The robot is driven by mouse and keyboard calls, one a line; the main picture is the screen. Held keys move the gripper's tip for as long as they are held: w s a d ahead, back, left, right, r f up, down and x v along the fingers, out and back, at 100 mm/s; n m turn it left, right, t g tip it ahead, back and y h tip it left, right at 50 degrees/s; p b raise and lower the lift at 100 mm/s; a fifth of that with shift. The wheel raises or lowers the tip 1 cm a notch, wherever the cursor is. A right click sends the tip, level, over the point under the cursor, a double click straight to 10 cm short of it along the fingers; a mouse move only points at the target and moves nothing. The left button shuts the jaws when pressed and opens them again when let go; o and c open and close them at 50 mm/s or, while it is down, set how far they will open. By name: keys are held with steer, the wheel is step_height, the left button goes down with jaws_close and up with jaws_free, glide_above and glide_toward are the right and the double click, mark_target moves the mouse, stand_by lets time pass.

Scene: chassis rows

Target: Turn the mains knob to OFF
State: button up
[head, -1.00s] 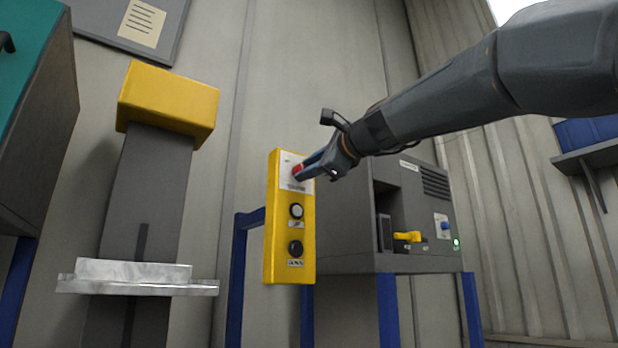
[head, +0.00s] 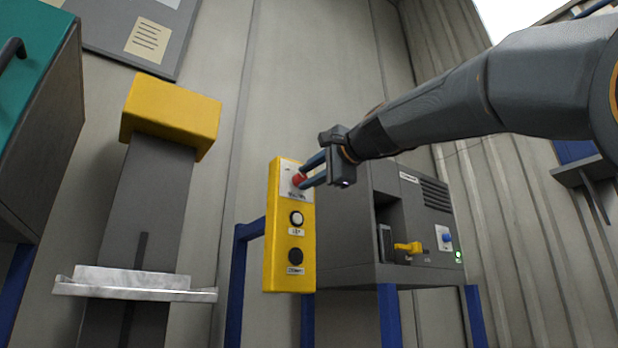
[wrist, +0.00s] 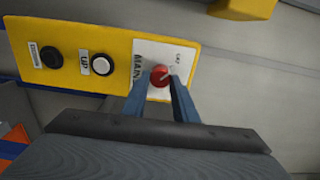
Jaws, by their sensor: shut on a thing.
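The mains knob is a red round knob (head: 299,180) on a white plate at the top of the yellow control panel (head: 268,262). In the wrist view the red knob (wrist: 159,76) has a pale pointer line slanting toward the upper right, near the "OFF" lettering; "MAINS" is printed beside it. My gripper (head: 308,173) reaches in from the right, its blue fingers on either side of the knob. It is shut on the knob. The fingertips also show in the wrist view (wrist: 160,82). The fingers hide part of the plate.
Below the knob sit a white UP button (head: 296,218) and a black DOWN button (head: 295,256). A grey machine box (head: 350,240) with a yellow handle (head: 408,247) and green light stands right of the panel. A grey column with a yellow head (head: 172,112) stands left.

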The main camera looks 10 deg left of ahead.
steer(key=o, duration=1.1)
steer(key=shift+c, duration=0.2)
steer(key=b+v, duration=0.3)
steer(key=v, duration=0.4)
steer(key=shift+s+d, duration=0.25)
steer(key=shift+d, duration=0.05)
